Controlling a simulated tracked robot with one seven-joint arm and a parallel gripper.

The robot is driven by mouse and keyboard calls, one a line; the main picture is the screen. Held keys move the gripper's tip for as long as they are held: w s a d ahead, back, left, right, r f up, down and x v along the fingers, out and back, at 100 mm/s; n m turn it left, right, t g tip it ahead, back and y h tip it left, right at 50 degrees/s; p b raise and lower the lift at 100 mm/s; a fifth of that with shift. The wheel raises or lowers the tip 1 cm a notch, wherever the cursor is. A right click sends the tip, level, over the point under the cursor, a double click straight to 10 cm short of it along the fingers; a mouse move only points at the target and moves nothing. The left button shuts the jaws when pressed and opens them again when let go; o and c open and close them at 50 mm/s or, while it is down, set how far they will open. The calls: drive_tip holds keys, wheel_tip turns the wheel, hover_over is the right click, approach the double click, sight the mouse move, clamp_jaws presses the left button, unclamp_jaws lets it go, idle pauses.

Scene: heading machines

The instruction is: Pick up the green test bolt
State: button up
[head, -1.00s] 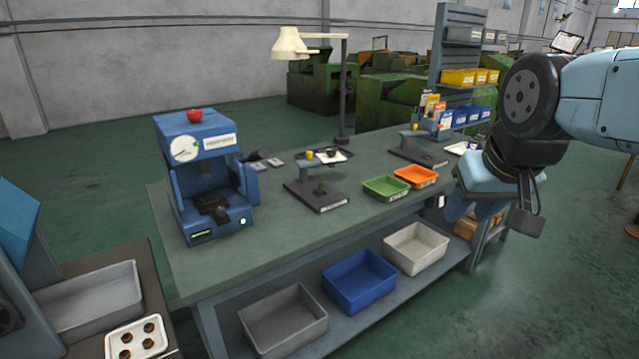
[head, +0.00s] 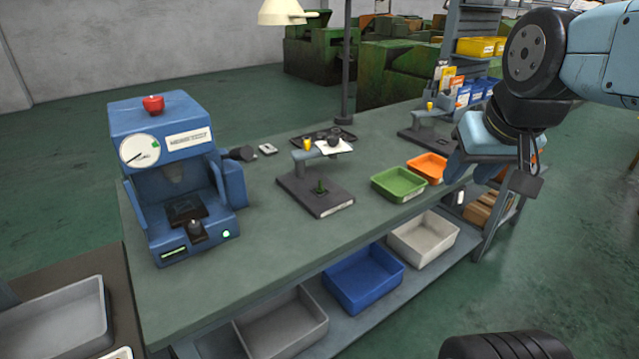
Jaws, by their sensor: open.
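The green test bolt (head: 321,188) is small and stands upright on the dark plate of a bench fixture (head: 335,204), near the middle of the workbench. My gripper (head: 464,170) hangs at the right, pointing down and left, near the orange tray. It is open and empty, well apart from the bolt. The finger ends are partly hard to make out against the bench edge.
A blue press (head: 180,180) with a red knob stands at the bench's left end. A green tray (head: 399,185) and an orange tray (head: 428,168) lie right of the fixture. A lamp post (head: 346,70) rises behind. Blue (head: 362,281), grey and white bins sit on the lower shelf.

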drive_tip(key=shift+w, duration=0.1)
drive_tip(key=w+d+f+n+t, duration=0.15)
drive_tip(key=w+f, duration=0.25)
drive_tip(key=w, duration=0.6)
drive_tip(key=w+a+f+n+t, duration=0.1)
drive_tip(key=w+f+n+t, duration=0.15)
drive_tip(key=w, duration=0.85)
drive_tip(key=n+y, duration=0.5)
drive_tip(key=y, duration=0.5)
approach(320, 180)
drive_tip(key=x, duration=0.5)
drive_tip(key=shift+d+f, duration=0.25)
drive_tip(key=shift+f, duration=0.15)
drive_tip(key=shift+r+x, duration=0.15)
drive_tip(key=shift+x, duration=1.2)
drive_tip(key=shift+r+x, duration=0.15)
drive_tip(key=shift+x, duration=1.2)
drive_tip(key=shift+a, duration=0.1)
clamp_jaws()
